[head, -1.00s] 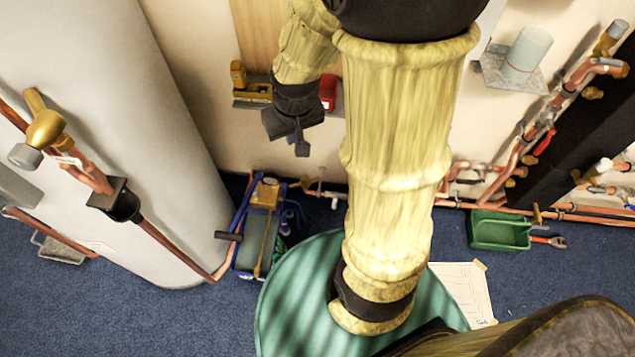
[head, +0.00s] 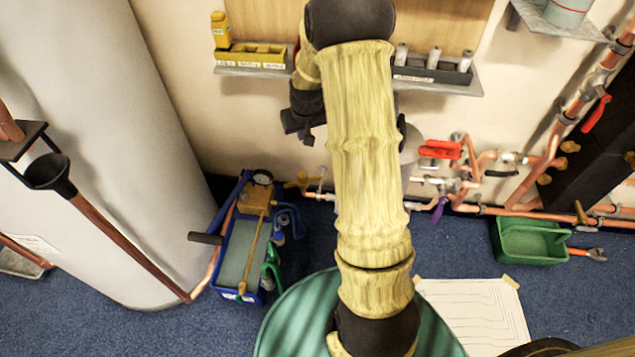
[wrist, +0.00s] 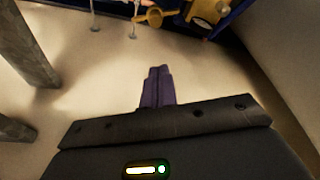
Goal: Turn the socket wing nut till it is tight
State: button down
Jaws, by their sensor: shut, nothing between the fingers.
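A brass, wing-shaped fitting (head: 300,181) sits on the pipe run low on the back wall, just right of the blue crate; it may be the socket wing nut, but it is too small to be sure. In the wrist view a brass fitting (wrist: 155,17) shows at the top, beyond the fingertips. My gripper (head: 306,138) hangs in front of the wall, above that fitting and apart from it. In the wrist view my gripper (wrist: 158,70) has its dark fingers together, with nothing between them.
A blue crate (head: 228,287) holding a brass-topped pump stands beside the large white cylinder (head: 125,110). Shelves (head: 250,72) are on the wall above my gripper. Red-handled valves (head: 440,149), a green tray (head: 530,257) and a paper drawing (head: 475,310) are at the right.

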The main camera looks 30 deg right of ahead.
jog(key=w+d+f+b, duration=0.2)
jog(key=d+f+b, duration=0.1)
jog(key=f, duration=0.5)
jog(key=w+d+f+b, duration=0.3)
jog(key=d+f+b, duration=0.1)
jog(key=f, duration=0.4)
jog(key=shift+w+m+b, duration=0.3)
jog(key=shift+w+b, duration=0.05)
jog(key=shift+b, duration=0.05)
jog(key=shift+f, duration=0.15)
notch_tip(320, 180, down, 9)
jog(key=b, duration=0.8)
jog(key=shift+s+f+b, duration=0.15)
jog(key=shift+s+b, duration=0.15)
jog(key=shift+s, duration=0.05)
